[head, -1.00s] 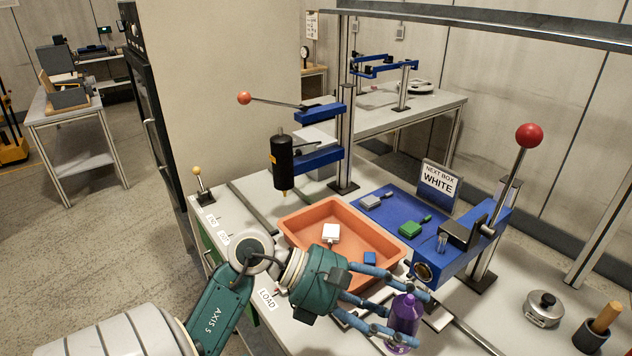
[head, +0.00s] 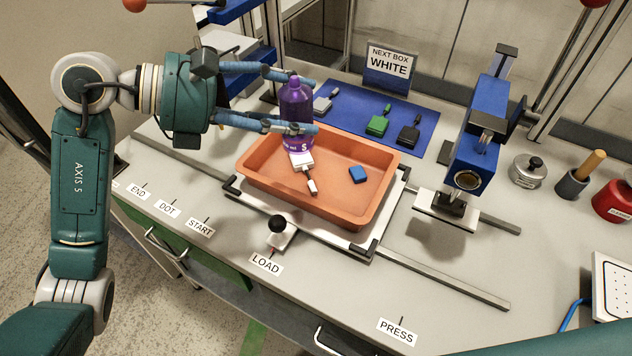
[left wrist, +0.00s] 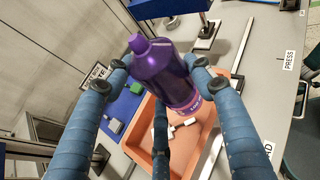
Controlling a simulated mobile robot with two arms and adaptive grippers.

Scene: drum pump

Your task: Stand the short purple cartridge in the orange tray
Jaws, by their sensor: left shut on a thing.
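The short purple cartridge (head: 296,106) is held in my left gripper (head: 305,104), whose blue fingers close around it. It is roughly upright in the head view, over the back left part of the orange tray (head: 375,205). In the left wrist view the purple cartridge (left wrist: 163,70) sits between the fingers of the left gripper (left wrist: 165,75), with the orange tray (left wrist: 150,160) beyond it. The cartridge looks to be above the tray floor, though the exact gap cannot be told. My right gripper is not in view.
A blue mat (head: 345,110) with several small items lies behind. A blue press (head: 478,150) stands right of the tray. A black-knobbed lever (head: 278,226) stands in front.

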